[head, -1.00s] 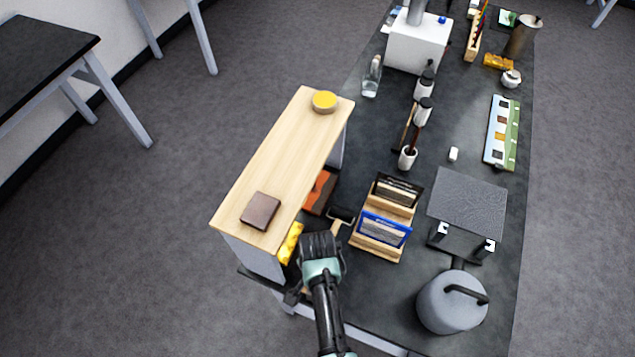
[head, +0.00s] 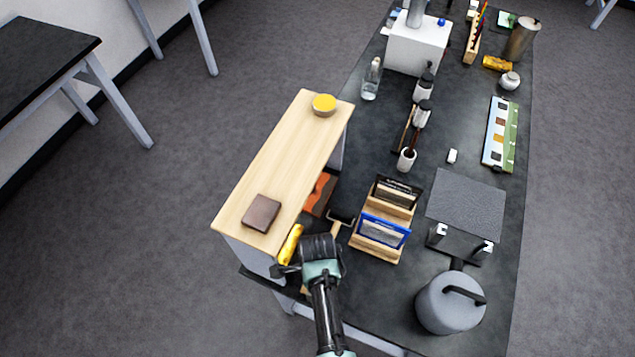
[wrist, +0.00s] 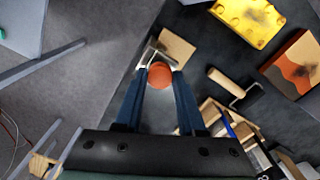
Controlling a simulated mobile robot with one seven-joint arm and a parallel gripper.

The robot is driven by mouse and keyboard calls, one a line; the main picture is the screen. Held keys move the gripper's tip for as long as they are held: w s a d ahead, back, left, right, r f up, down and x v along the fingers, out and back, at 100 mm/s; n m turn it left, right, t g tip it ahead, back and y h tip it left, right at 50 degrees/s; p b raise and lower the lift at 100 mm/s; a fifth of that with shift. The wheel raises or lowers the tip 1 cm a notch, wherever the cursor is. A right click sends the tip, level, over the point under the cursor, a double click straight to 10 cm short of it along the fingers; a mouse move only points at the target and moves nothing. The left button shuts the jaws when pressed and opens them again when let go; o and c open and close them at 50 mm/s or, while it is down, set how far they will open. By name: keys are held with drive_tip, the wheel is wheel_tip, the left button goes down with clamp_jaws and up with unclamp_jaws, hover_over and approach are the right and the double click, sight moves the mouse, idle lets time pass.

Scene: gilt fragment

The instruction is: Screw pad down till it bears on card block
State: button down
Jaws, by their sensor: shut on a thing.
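In the wrist view, a round orange knob or pad (wrist: 160,75) sits between the tips of my gripper (wrist: 162,80), which is shut on it. A thin silvery frame, seemingly a clamp (wrist: 147,57), shows just beyond the orange piece. A flat tan block, likely the card block (wrist: 178,48), lies by the frame. The orange piece covers part of the frame, so I cannot tell whether a pad touches the block. In the head view, my wrist hides the clamp and the tan block at the low front end of the wooden-topped shelf (head: 285,150).
A wooden rack (head: 370,245) with blue-framed and dark cards stands right of my wrist. A grey lidded pot (head: 450,303) is farther right. The shelf overhangs on the left.

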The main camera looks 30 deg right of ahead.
drive_tip(key=shift+m, duration=0.3)
drive_tip(key=shift+r, duration=0.1)
drive_tip(key=c, duration=0.5)
unclamp_jaws()
wheel_tip(320, 180, up, 13)
drive_tip(key=b, duration=0.2)
idle(0.4)
